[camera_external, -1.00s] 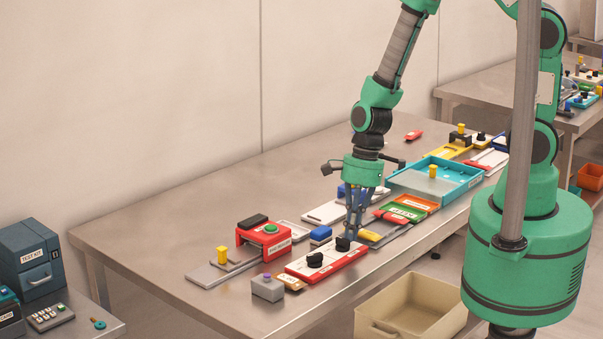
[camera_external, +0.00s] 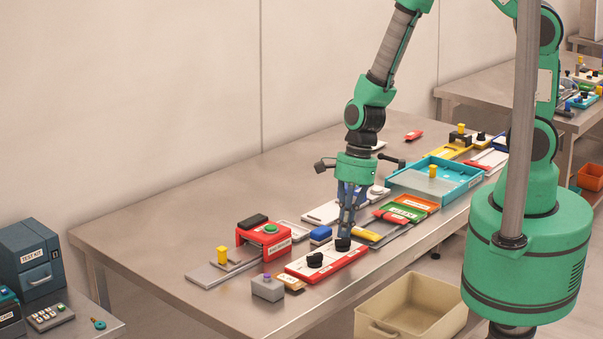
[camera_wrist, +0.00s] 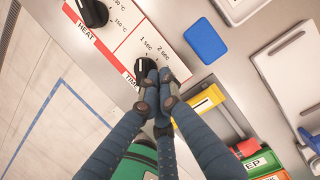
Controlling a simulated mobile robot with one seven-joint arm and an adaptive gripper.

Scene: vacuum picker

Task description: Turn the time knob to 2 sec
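The time knob (camera_wrist: 142,72) is a round black dial on a white and red panel (camera_external: 358,255). In the wrist view the labels "1 SEC" and "2 SEC" show beyond it. The knob also shows in the external view (camera_external: 343,245), directly under my fingertips. My gripper (camera_external: 345,232) points down at it, with its fingers close together and nothing visible between them. In the wrist view the fingertips (camera_wrist: 158,74) overlap the knob's right side. Whether they touch it is unclear.
The heat knob (camera_external: 314,260) sits on the same panel to the left. A blue block (camera_wrist: 206,41) and a yellow handle (camera_wrist: 198,103) lie close by. A red box with a green button (camera_external: 270,230) stands behind left. A beige bin (camera_external: 385,328) is below the table's front edge.

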